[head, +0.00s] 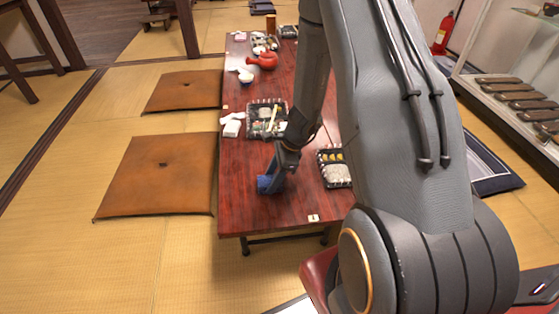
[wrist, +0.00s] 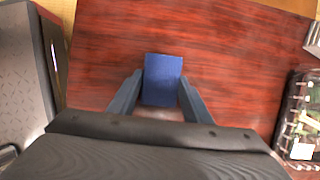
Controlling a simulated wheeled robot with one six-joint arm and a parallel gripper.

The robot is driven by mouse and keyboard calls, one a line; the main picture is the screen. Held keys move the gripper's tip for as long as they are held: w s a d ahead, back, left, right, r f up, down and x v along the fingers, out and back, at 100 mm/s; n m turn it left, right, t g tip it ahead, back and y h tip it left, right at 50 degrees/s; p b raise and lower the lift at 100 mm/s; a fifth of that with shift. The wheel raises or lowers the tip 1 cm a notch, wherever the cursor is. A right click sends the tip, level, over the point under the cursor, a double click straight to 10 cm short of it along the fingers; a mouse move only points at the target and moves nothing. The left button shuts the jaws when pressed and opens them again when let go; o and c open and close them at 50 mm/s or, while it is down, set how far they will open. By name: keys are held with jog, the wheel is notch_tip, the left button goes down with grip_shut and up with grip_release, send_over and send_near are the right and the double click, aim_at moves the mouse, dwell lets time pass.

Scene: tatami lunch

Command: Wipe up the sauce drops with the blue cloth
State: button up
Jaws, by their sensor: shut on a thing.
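The blue cloth (wrist: 162,80) is a small dark blue block-like piece between my fingers in the wrist view. In the head view the cloth (head: 265,183) shows low at the near end of the low red-brown table (head: 245,212). My gripper (head: 277,180) is shut on the cloth, with one finger on each side of it. The cloth is at or just above the tabletop; I cannot tell whether it touches. I see no sauce drops in either view; my arm hides part of the table.
A black bento tray (head: 250,131) lies behind my gripper, and another bento (head: 335,181) lies to its right. A red teapot (head: 263,60) stands farther back. A small label card (head: 313,218) is at the near edge.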

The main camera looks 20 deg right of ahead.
jog(key=shift+s+d+r+p, duration=0.1)
jog(key=shift+s+d+p, duration=0.2)
jog(key=shift+d, duration=0.4)
notch_tip(320, 180, up, 8)
jog(key=p, duration=0.6)
jog(key=shift+p, duration=0.35)
